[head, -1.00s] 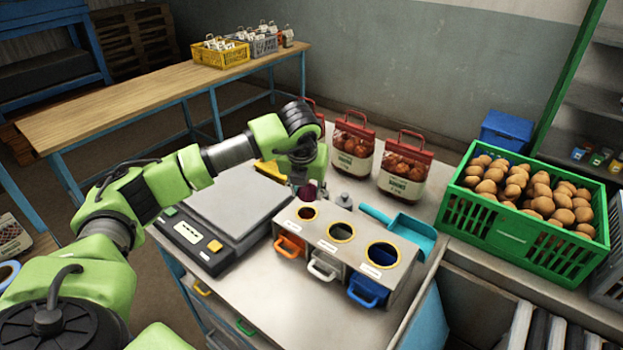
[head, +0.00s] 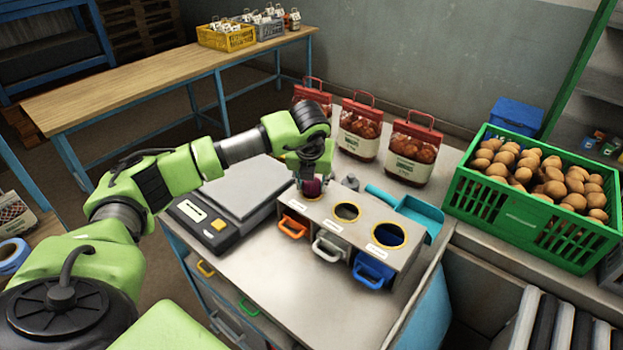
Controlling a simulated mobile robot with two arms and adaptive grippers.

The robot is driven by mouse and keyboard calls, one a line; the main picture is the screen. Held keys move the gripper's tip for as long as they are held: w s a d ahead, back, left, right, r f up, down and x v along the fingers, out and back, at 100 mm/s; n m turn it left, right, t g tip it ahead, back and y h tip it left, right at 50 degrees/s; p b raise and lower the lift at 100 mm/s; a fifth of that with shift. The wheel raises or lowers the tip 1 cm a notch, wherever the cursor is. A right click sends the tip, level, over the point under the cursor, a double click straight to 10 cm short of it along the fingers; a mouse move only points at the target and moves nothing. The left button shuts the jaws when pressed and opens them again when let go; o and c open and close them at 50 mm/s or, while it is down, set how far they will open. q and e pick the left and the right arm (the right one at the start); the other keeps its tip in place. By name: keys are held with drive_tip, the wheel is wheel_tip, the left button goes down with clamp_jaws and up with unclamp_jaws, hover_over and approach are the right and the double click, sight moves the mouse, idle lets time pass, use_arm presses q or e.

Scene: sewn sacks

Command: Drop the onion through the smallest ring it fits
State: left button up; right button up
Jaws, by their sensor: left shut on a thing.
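A dark red-purple onion (head: 312,187) is held in my left gripper (head: 312,181), which points down and is shut on it. The onion is at the leftmost, smallest ring of the grey sizing box and covers most of that ring. I cannot tell whether it touches the rim. The middle ring (head: 346,212) and the largest ring (head: 389,235) are empty. Below the rings, the box front (head: 340,240) has an orange drawer (head: 292,227), a white one (head: 328,250) and a blue one (head: 373,270). My right gripper is not in view.
A scale (head: 240,195) stands left of the box. A teal scoop (head: 412,210) lies behind its right end. Red-topped sacks (head: 412,150) stand at the back. A green crate (head: 520,215) of brown produce is at the right. The bench front (head: 300,285) is clear.

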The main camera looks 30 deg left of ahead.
use_arm(q)
drive_tip(key=shift+f, duration=0.2)
drive_tip(key=o, duration=1.2)
drive_tip(key=v, duration=1.2)
drive_tip(key=shift+r, duration=0.1)
drive_tip(key=shift+w, duration=0.1)
